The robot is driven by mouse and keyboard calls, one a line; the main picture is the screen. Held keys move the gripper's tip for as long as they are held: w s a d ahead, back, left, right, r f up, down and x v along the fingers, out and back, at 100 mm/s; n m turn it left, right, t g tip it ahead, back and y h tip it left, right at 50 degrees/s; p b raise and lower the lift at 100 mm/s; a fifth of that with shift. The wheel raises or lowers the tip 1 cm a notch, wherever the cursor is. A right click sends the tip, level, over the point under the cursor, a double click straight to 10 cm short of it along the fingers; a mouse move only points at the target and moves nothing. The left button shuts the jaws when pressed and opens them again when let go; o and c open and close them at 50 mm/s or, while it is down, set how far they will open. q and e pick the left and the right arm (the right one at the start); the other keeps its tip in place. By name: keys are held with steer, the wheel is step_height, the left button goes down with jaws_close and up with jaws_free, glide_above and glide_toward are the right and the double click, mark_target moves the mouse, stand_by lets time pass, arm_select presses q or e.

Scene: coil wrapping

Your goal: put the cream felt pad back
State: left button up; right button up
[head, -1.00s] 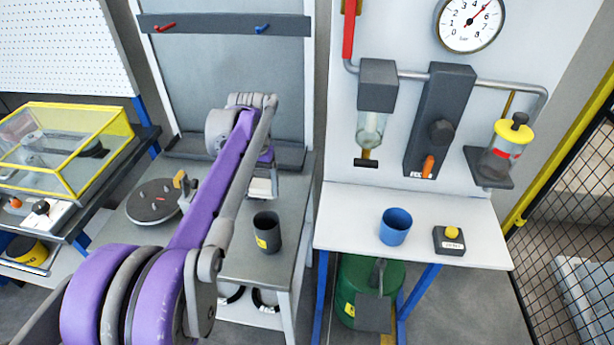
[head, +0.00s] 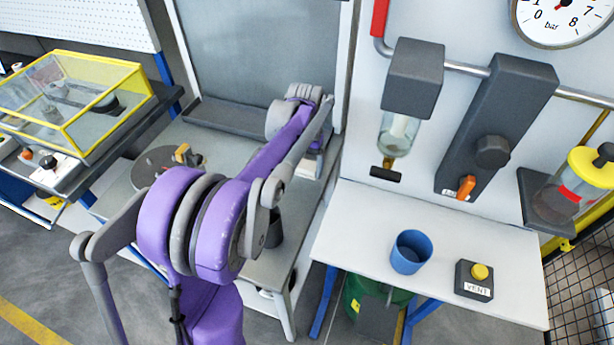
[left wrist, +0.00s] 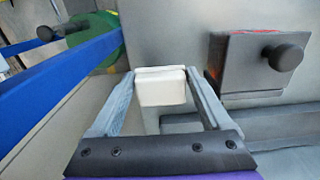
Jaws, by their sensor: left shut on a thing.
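The cream felt pad (left wrist: 161,88) shows in the left wrist view as a small pale block between the fingers of my left gripper (left wrist: 160,78). The gripper is shut on it. In the head view my left gripper (head: 312,158) is over the back right part of the grey bench (head: 272,268), mostly hidden by its own wrist, with a pale bit showing under it. I cannot tell whether the pad touches anything below. My right gripper is in neither view.
A dark turntable (head: 158,166) with pegs lies on the bench left of my arm. A dark cup (head: 274,230) is mostly hidden behind the arm. On the white table at right stand a blue cup (head: 409,252) and a yellow-button box (head: 474,281). A yellow-framed clear case (head: 75,95) stands at left.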

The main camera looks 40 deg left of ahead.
mark_target(306, 177)
arm_select(q)
steer(key=shift+f, duration=2.05)
steer(key=shift+f, duration=0.1)
steer(key=o, duration=1.1)
steer(key=shift+o, duration=0.2)
steer(key=shift+w, duration=0.1)
step_height(306, 177, up, 12)
steer(key=shift+r+p, duration=0.15)
steer(key=shift+p, duration=0.2)
